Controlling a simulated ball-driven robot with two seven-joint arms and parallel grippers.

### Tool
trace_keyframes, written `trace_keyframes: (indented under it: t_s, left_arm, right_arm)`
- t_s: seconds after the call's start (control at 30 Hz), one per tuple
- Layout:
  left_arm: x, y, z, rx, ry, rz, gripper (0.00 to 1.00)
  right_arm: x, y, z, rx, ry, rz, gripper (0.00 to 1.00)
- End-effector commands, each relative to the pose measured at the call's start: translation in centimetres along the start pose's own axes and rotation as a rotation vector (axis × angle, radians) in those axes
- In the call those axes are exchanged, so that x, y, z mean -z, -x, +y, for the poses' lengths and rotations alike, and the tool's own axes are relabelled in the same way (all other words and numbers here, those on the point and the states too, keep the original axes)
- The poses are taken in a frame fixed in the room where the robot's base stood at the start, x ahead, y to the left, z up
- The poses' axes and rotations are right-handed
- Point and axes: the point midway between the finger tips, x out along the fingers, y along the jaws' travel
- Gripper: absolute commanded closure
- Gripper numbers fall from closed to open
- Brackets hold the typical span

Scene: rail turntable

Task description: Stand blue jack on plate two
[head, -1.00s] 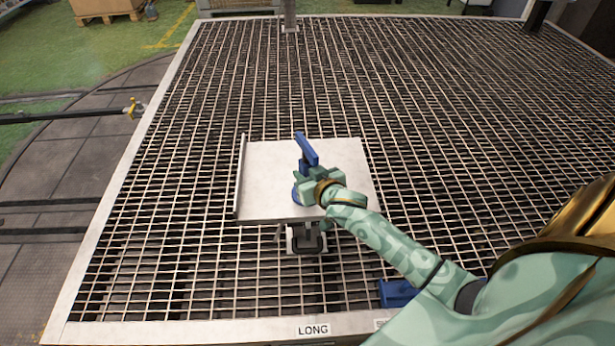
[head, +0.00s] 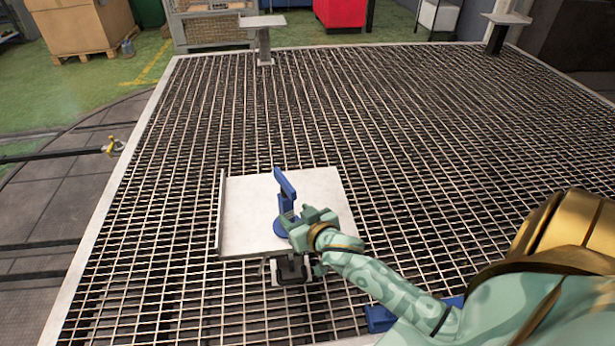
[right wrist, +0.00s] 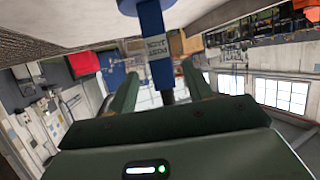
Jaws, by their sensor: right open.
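A blue jack (head: 285,190) stands upright on a pale square plate (head: 245,212) with a raised left edge, in the middle of the head view. Its round base rests on the plate. My right gripper (head: 292,222) is open at the jack's right side, low by its column, hiding part of the base. In the right wrist view the jack (right wrist: 152,22) rises just beyond the two green fingers (right wrist: 160,90), with a label on it; its dark shaft shows between them. I cannot tell whether the fingers touch it. No plate number is readable. My left gripper is out of view.
Another blue object (head: 380,318) lies on the grating, partly hidden by my right arm. Two more raised plates stand at the back, one left (head: 262,20) and one right (head: 507,18). The grating (head: 420,150) between is clear. A rail with a yellow fitting (head: 112,145) is at left.

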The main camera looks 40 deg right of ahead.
Motion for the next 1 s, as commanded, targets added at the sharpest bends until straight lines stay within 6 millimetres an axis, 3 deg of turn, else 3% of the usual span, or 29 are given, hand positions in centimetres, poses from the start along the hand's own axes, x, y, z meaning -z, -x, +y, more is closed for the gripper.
trace_keyframes:
  t_s: [0.1, 0.3, 0.57, 0.67, 0.77, 0.87, 0.9, 0.97, 1.0]
  left_arm:
    - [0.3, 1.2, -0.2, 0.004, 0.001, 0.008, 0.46]
    - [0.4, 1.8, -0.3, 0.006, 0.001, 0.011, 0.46]
    - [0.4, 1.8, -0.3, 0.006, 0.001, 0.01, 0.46]
    - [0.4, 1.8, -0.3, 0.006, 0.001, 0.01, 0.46]
    - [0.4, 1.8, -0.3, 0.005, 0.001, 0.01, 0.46]
    - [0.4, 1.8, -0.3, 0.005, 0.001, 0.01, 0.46]
    - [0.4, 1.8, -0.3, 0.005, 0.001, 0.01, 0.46]
    - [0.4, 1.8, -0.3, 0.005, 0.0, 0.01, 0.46]
    - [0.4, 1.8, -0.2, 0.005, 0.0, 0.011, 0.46]
  right_arm:
    - [0.3, 2.9, 0.0, 0.001, -0.004, 0.001, 0.49]
    - [0.1, 5.4, 0.0, 0.0, -0.001, 0.0, 0.49]
    - [0.0, 5.8, 0.0, 0.0, -0.001, 0.0, 0.49]
    - [-1.3, 5.6, 0.0, 0.001, 0.008, -0.025, 0.49]
    - [-6.6, 5.0, -0.1, 0.007, 0.043, -0.127, 0.49]
    - [-16.2, 5.4, -0.3, 0.03, 0.107, -0.309, 0.49]
    - [-20.8, 6.3, -0.3, 0.045, 0.14, -0.395, 0.49]
    - [-27.7, 8.6, -0.5, 0.074, 0.188, -0.527, 0.49]
    - [-32.0, 10.6, -0.5, 0.096, 0.22, -0.612, 0.49]
